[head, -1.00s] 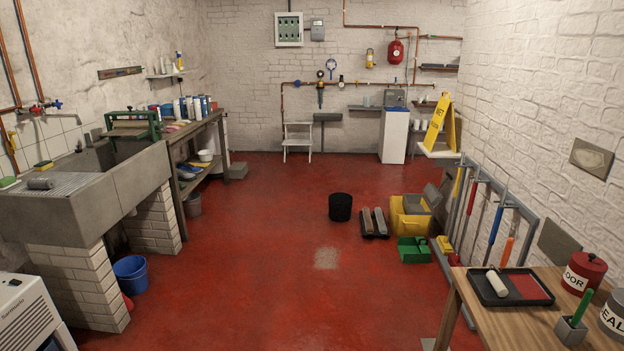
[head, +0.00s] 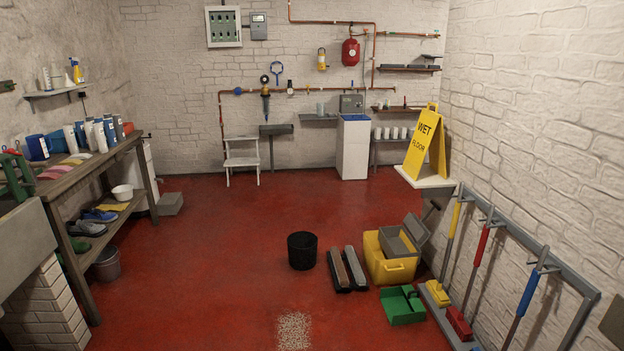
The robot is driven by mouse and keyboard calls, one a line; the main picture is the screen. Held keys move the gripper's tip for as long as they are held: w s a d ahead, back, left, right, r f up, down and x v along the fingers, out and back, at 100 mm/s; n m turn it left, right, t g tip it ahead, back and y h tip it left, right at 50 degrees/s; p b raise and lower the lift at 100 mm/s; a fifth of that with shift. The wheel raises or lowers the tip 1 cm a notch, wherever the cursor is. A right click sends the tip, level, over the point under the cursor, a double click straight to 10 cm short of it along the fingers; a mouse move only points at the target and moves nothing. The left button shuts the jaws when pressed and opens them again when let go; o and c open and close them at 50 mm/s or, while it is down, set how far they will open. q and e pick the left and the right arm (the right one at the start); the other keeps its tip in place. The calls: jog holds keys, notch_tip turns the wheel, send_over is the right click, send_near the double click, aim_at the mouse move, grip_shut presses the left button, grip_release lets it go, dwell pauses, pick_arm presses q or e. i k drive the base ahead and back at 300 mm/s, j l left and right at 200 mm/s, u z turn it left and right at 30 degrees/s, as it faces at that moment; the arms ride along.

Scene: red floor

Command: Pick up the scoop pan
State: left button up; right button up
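The scoop pan is most likely the green pan (head: 402,305) on the red floor at the lower right of the head view. It is an open-fronted green tray with a raised back and sits just in front of a yellow bucket (head: 388,270). A pale patch of granules (head: 293,331) lies on the floor to its left. Neither of my grippers shows in the head view.
A black bin (head: 302,250) and two dark trays (head: 346,269) stand left of the yellow bucket. A rack of long-handled tools (head: 527,290) runs along the right wall. A shelf bench (head: 95,167) stands on the left. The middle floor is clear.

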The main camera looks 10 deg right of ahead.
aim_at(403, 306)
jog(key=i, duration=2.2)
jog(key=i+z, duration=0.35)
jog(key=i, duration=0.15)
jog(key=i+j+z, duration=0.3)
jog(key=i, duration=0.2)
jog(key=i+j+z, duration=0.2)
jog(key=i+z, duration=0.15)
jog(key=i, duration=0.15)
